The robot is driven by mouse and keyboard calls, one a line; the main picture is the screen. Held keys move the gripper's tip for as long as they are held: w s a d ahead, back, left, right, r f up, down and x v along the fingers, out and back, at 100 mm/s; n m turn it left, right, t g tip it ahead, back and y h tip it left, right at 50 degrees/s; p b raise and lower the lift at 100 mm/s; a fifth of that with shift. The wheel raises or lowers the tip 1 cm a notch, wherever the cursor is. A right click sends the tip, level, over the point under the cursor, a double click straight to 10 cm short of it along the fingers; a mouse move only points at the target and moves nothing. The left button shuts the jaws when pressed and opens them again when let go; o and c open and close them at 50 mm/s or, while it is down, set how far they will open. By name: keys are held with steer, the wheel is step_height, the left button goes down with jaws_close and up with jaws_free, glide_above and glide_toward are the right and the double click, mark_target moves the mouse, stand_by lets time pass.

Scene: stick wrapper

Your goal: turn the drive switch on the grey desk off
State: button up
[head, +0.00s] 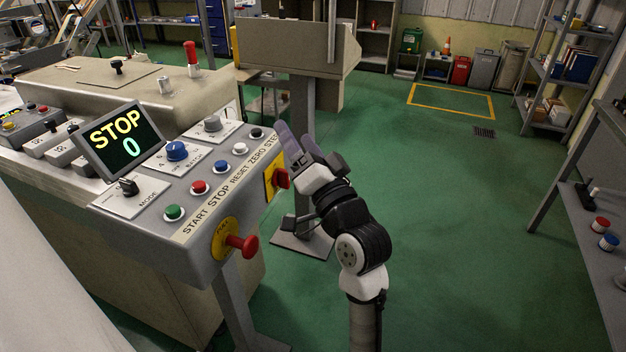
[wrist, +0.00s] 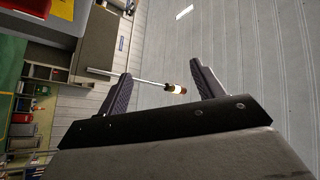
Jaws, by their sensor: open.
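The grey desk (head: 190,225) stands at the left in the head view, with a tilted screen (head: 118,142) reading STOP and 0. A red switch handle (head: 283,178) on a yellow plate (head: 270,176) is on its right end; I take it for the drive switch, but its label is unreadable. My gripper (head: 293,133) is open and empty, just above and to the right of this handle, apart from it as far as I can tell.
A red knob (head: 243,243) on a round yellow plate sticks out of the desk's front. Green, red, blue and black buttons and a blue dial (head: 176,150) sit on top. A post stands behind my arm. The green floor (head: 430,180) to the right is clear.

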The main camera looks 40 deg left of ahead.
steer(key=w+d+f+m+g+h, duration=0.2)
steer(key=w+d+f+m+g, duration=0.15)
steer(key=f, duration=0.55)
steer(key=m+g, duration=0.2)
steer(key=g, duration=0.1)
glide_toward(288, 182)
steer(key=a+p, duration=0.1)
steer(key=a, duration=0.2)
steer(key=w+a+p, duration=0.1)
steer(key=a, duration=0.2)
steer(key=a+p, duration=0.2)
steer(key=a, duration=0.1)
steer(key=shift+w+a+r, duration=0.2)
steer(key=shift+r, duration=0.1)
steer(key=c, duration=1)
